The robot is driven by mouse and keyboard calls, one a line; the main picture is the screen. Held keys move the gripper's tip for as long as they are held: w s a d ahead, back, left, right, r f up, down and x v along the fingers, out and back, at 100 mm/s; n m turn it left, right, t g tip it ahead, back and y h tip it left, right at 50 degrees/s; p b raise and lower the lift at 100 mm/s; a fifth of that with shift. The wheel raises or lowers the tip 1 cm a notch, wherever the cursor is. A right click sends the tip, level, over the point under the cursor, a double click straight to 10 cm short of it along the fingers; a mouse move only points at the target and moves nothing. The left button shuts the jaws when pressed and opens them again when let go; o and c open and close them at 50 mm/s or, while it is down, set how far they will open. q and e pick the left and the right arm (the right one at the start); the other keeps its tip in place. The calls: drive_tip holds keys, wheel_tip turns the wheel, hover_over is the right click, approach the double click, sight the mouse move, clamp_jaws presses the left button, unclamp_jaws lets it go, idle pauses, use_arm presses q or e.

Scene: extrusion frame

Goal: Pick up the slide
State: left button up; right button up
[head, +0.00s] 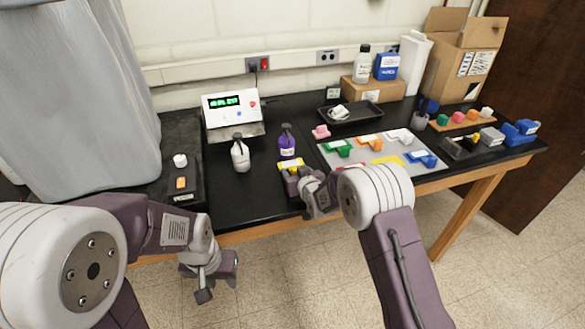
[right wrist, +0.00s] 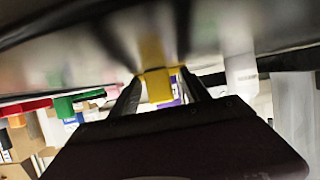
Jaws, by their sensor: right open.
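A yellow piece (head: 290,166) lies at the bench's front edge, beside the grey mat; I cannot tell for sure that it is the slide. My right gripper (head: 292,186) is right at this piece, partly covering it. In the right wrist view, the yellow piece (right wrist: 155,86) shows between the two open fingers of my right gripper (right wrist: 160,92); whether they touch it is unclear. My left gripper (head: 215,278) hangs in front of the bench, below its edge, away from all objects. Its finger opening is not clear.
The grey mat (head: 348,168) holds green, orange, white, blue and yellow pieces. A purple bottle (head: 287,141) and a white bottle (head: 240,154) stand behind my right gripper. A scale (head: 232,112) and a black tray (head: 355,112) are at the back.

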clamp_jaws()
drive_tip(key=shift+r, duration=0.1)
drive_tip(key=r, duration=0.4)
drive_tip(key=shift+s+d+r, duration=0.1)
drive_tip(key=shift+d+r, duration=0.1)
drive_tip(key=shift+r, duration=0.05)
drive_tip(key=s+d+r, duration=0.6)
drive_tip(key=d, duration=0.3)
drive_tip(key=shift+d+r, duration=0.25)
drive_tip(key=shift+d, duration=0.1)
